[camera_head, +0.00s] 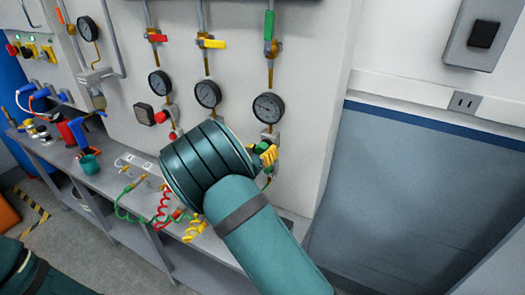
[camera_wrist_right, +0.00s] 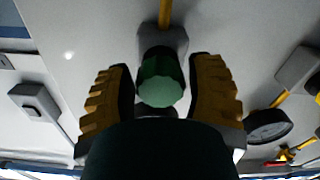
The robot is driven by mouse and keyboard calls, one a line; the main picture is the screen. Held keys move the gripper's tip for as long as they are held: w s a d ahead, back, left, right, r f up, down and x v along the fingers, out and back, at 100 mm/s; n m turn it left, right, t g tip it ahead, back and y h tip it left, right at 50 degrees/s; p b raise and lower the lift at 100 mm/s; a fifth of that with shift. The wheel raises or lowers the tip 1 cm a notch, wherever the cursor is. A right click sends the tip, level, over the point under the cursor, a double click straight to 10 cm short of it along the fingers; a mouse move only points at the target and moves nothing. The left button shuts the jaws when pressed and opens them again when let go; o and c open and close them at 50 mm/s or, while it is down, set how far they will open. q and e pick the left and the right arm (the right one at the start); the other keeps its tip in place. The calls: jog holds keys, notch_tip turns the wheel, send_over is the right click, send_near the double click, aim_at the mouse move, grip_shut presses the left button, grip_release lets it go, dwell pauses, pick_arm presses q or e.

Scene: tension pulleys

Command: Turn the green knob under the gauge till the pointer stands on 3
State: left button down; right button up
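The gauge (camera_head: 268,107) above the green knob has a dark rim and a pale face. Its pointer is too small to read surely. The green knob (camera_head: 262,146) sits just below it, partly hidden by my right gripper (camera_head: 267,153) and wrist. In the right wrist view the green knob (camera_wrist_right: 162,80) lies between the two yellow ribbed fingers of the right gripper (camera_wrist_right: 162,82). Narrow gaps show between the knob and both fingers, so the gripper is open around it. My left gripper is out of view.
Two more gauges (camera_head: 208,94) (camera_head: 160,83) hang on the panel to the left, with a red knob (camera_head: 172,134). Valves with coloured handles (camera_head: 211,43) are above. A bench (camera_head: 117,197) with coiled hoses (camera_head: 163,207) stands below. A grey-blue shutter (camera_head: 420,190) is right.

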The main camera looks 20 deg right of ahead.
jog(key=c, duration=0.6)
jog(key=m+b, duration=0.4)
jog(key=shift+f+b, duration=0.2)
jog(key=shift+b, duration=0.2)
jog(key=shift+r+m+b, duration=0.2)
jog(key=shift+m+b, duration=0.3)
jog(key=shift+m, duration=0.2)
jog(key=o, duration=1.2)
jog(key=v, duration=1.2)
